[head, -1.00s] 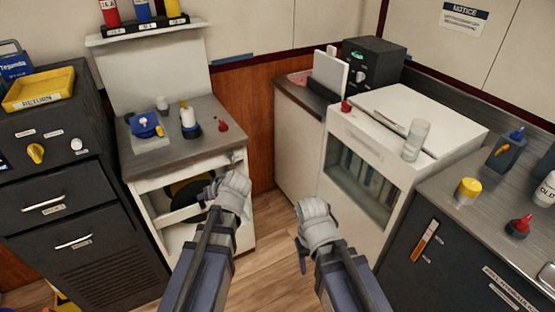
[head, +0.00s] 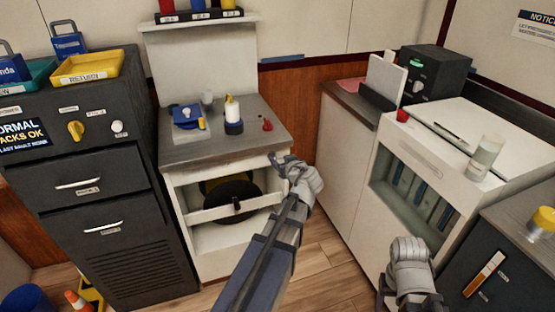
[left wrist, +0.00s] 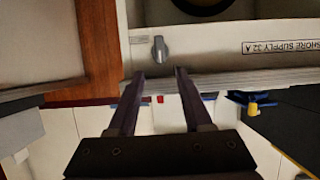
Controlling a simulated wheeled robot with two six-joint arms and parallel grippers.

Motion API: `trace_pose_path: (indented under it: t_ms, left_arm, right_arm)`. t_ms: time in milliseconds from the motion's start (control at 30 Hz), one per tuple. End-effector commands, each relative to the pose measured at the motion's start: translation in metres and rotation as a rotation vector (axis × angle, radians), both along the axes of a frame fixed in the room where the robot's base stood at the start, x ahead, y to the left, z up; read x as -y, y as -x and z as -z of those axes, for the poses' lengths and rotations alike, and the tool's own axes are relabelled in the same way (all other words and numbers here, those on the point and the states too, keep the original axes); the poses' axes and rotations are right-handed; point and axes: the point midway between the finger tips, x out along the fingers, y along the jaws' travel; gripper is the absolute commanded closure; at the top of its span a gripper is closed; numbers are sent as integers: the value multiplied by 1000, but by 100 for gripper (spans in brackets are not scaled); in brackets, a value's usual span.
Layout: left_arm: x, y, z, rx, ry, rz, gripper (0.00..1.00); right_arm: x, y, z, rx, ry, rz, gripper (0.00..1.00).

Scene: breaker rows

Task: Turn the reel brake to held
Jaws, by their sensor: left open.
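The white reel cabinet (head: 178,194) stands left of centre in the head view, with a dark reel (head: 237,196) in its opening. In the left wrist view a small grey knob (left wrist: 158,50) sits on the white front panel (left wrist: 217,47); it looks like the reel brake, but its label is too small to read. My left gripper (left wrist: 160,73) is open, its two fingers apart just short of the knob and roughly either side of it. In the head view my left gripper (head: 280,160) covers the knob. My right gripper (head: 388,286) is low at the right, away from the cabinet; its jaws are unclear.
A dark drawer cabinet (head: 75,165) is at the left, a white unit (head: 415,165) at the right. Wooden floor lies between.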

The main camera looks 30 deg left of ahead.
Motion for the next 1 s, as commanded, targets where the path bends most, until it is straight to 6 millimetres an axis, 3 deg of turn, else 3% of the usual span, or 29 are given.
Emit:
trace_pose_path:
  t_ms: [400,700,1000]
  left_arm:
    - [-42,-37,25,-1,-1,-1,50]
    - [-44,-38,24,-1,-1,0,50]
    - [-44,-38,24,-1,-1,0,84]
  right_arm:
    - [0,0,25,0,0,0,42]
    - [0,0,24,0,0,0,42]
    - [0,0,24,0,0,0,42]
